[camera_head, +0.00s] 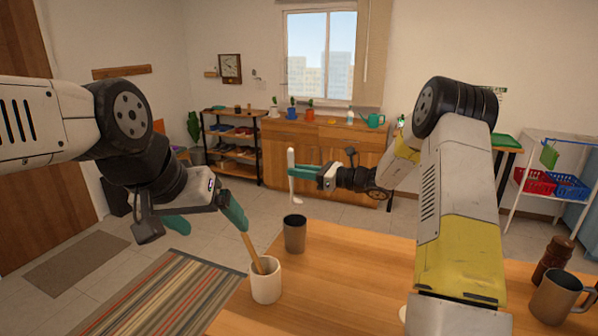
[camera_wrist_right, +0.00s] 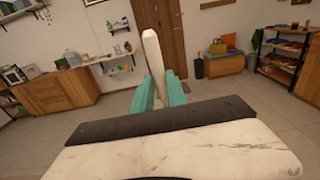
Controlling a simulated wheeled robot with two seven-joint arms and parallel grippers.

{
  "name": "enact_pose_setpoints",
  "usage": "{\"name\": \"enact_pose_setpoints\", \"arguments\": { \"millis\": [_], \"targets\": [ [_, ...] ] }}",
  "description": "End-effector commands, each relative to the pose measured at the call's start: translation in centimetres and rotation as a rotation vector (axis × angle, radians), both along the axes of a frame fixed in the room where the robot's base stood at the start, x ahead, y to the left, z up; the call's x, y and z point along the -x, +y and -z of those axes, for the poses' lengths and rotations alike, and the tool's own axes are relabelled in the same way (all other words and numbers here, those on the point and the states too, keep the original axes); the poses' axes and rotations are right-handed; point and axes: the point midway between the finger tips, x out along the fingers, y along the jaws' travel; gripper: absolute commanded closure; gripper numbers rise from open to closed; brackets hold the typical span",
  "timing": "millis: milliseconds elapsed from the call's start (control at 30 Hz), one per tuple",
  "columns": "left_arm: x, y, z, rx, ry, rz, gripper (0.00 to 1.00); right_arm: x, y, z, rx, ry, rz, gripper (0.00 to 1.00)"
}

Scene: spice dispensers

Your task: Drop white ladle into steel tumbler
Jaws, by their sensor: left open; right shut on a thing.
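The white ladle (camera_head: 291,172) hangs upright in my right gripper (camera_head: 303,172), which is shut on it. In the right wrist view the ladle (camera_wrist_right: 154,52) stands between the teal fingers of the gripper (camera_wrist_right: 160,90). The steel tumbler (camera_head: 295,234) stands upright on the wooden table near its far left edge. My left gripper (camera_head: 208,222) is open, with one finger close to the top of a wooden utensil; whether they touch, I cannot tell.
A white cup (camera_head: 265,282) holds the wooden utensil (camera_head: 251,250) at the table's left edge. A grey-brown mug (camera_head: 558,298) and a dark brown grinder (camera_head: 551,261) stand at the right. The middle of the table (camera_head: 350,270) is clear.

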Motion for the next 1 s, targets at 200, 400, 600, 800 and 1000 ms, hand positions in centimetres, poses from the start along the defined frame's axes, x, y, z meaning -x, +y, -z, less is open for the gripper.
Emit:
{"name": "enact_pose_setpoints", "arguments": {
  "millis": [200,400,600,800,1000],
  "targets": [
    [0.0,0.0,0.0,0.000,0.000,0.000,0.12,0.0,0.0,1.9,0.000,0.001,-0.001,1.00],
    [0.0,0.0,0.0,0.000,0.000,0.000,0.12,0.0,0.0,3.5,0.000,0.001,0.000,1.00],
    [0.0,0.0,0.0,0.000,0.000,0.000,0.12,0.0,0.0,5.1,-0.001,0.002,0.000,1.00],
    [0.0,0.0,0.0,0.000,0.000,0.000,0.12,0.0,0.0,6.7,0.000,0.001,0.000,1.00],
    [0.0,0.0,0.0,0.000,0.000,0.000,0.12,0.0,0.0,8.3,0.000,0.001,0.000,1.00]
  ]
}}
